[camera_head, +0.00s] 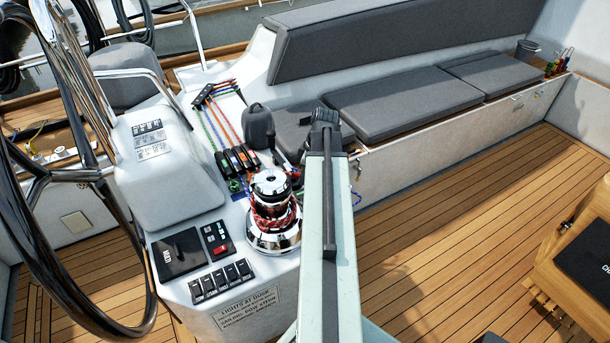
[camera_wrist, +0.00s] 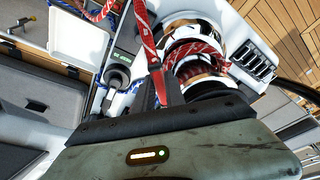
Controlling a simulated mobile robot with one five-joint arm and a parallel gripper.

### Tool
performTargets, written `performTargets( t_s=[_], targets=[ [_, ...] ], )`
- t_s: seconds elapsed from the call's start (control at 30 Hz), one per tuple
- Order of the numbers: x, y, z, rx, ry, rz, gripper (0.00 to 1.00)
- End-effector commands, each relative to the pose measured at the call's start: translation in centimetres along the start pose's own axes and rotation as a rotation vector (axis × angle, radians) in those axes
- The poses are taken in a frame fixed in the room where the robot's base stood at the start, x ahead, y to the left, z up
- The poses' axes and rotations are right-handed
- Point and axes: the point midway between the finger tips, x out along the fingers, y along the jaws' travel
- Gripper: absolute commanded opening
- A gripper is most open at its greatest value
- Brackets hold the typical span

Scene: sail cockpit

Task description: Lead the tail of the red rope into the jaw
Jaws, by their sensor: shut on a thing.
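The chrome winch (camera_head: 272,238) stands on the white console, with the red rope (camera_head: 274,218) wound around its drum. The jaw (camera_head: 270,191) is around the winch's top; its groove is too small to make out. The winch (camera_wrist: 238,47) also shows in the wrist view, its top partly hidden by my gripper. There the red rope (camera_wrist: 146,35) comes down from the top edge to my gripper (camera_wrist: 166,88), which is shut on it beside the winch. In the head view my arm hides the gripper. The tail's free end cannot be made out.
Rope clutches (camera_head: 236,159) with coloured lines lie behind the winch. A switch panel (camera_head: 220,282) is in front of it and a steering wheel (camera_head: 75,180) at left. Grey cushions (camera_head: 405,101) line the bench.

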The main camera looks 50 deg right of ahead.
Motion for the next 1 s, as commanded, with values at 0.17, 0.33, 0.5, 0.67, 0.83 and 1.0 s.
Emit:
performTargets(
  t_s=[0.17, 0.33, 0.5, 0.67, 0.83, 1.0],
  targets=[
    [-0.3, -1.8, 1.1, 0.142, 0.001, 0.037, 0.0],
    [-0.3, -2.1, 1.4, 0.207, 0.002, 0.054, 0.0],
    [-0.3, -2.0, 1.4, 0.207, 0.002, 0.054, 0.0],
    [-0.3, -2.0, 1.4, 0.206, 0.001, 0.053, 0.41],
    [-0.3, -2.0, 1.4, 0.206, 0.001, 0.053, 0.41],
    [-0.3, -2.0, 1.4, 0.206, 0.001, 0.053, 0.62]
  ],
)
